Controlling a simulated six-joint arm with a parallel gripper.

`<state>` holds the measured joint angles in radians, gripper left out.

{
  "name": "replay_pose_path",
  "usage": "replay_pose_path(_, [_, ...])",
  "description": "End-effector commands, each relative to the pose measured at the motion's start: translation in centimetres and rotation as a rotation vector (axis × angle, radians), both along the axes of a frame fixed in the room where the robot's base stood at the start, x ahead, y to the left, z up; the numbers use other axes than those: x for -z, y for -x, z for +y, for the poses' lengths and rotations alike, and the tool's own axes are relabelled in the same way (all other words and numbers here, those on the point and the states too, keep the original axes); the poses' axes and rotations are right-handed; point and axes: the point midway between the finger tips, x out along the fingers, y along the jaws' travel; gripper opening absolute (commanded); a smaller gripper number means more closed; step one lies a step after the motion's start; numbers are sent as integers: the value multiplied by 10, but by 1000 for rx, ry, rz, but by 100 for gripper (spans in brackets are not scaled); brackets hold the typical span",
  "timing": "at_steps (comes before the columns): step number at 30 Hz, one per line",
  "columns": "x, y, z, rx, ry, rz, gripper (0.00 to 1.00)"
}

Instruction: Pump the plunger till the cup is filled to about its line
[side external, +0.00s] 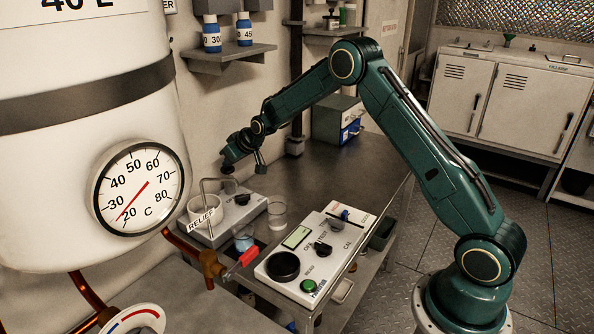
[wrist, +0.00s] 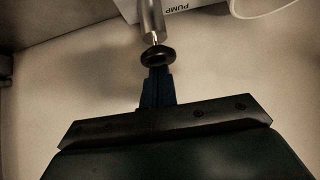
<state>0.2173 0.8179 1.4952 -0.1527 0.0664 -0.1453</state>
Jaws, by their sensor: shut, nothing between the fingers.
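My gripper (side external: 228,166) hangs over the pump (side external: 240,213) on the bench at the left, fingers closed and empty. In the wrist view, the shut fingertips (wrist: 158,74) are at the plunger's round black knob (wrist: 158,56); I cannot tell whether they touch. The knob sits on a thin rod at the end of a metal barrel (wrist: 151,18), beside a PUMP label (wrist: 179,9). A pale rim shows in the wrist view (wrist: 262,12). The cup's line and fill level cannot be made out.
A white meter (side external: 313,254) with knobs lies in front. A large tank with a dial (side external: 141,189) and a red-handled valve (side external: 241,262) crowd the left.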

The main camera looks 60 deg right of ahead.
Motion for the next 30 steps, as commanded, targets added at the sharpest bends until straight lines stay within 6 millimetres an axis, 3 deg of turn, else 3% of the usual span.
replay_pose_path(5, [-14, 1, 0, -1, -1, 4, 0])
replay_pose_path(10, [-41, 0, 0, -1, 1, -5, 0])
replay_pose_path(30, [-102, 60, -1, 1, 1, -8, 0])
